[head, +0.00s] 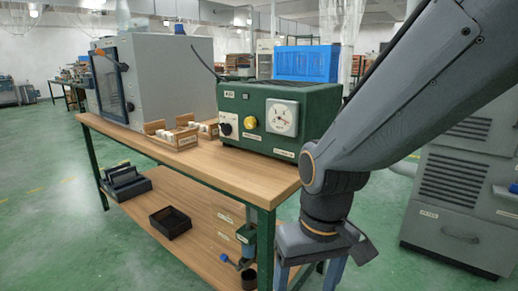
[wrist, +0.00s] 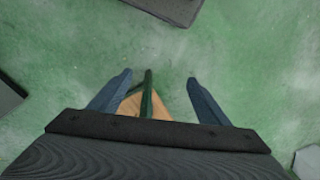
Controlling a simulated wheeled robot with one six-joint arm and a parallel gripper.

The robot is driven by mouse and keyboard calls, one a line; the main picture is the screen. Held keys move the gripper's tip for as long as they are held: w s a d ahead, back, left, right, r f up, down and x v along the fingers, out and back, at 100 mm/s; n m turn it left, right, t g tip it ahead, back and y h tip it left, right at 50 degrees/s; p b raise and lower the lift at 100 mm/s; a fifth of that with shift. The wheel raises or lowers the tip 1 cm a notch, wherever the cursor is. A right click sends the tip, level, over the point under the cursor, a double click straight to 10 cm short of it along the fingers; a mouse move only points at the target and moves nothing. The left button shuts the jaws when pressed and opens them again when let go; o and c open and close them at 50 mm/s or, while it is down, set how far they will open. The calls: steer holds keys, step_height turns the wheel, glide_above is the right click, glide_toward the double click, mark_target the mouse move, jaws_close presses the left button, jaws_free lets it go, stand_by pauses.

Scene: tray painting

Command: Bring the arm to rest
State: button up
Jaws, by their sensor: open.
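My arm comes in from the upper right of the head view and bends down at the right front corner of the workbench. My gripper (head: 306,274) points downward there, beside the bench's green front leg, with its fingertips cut off by the lower edge. In the wrist view my gripper (wrist: 156,92) shows two blue-grey fingers spread wide apart with nothing between them. Beyond the fingers are the green floor, a green bench leg (wrist: 147,95) and a piece of wooden shelf (wrist: 130,106).
The wooden workbench (head: 215,172) carries a green control box (head: 262,140), a large grey cabinet (head: 160,75) and small wooden boxes (head: 178,138). Its lower shelf holds a black tray (head: 170,222) and dark racks (head: 126,184). A grey vented cabinet (head: 462,195) stands at right. Green floor lies open at left.

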steer(key=s+d+r+m+p, duration=0.2)
steer(key=d+r+m+p, duration=0.1)
steer(key=d+r+p, duration=0.7)
step_height(320, 180, up, 4)
steer(key=p, duration=0.6)
steer(key=shift+s+d+f+h, duration=0.2)
steer(key=shift+d+f+h, duration=0.05)
steer(key=shift+d+h, duration=0.15)
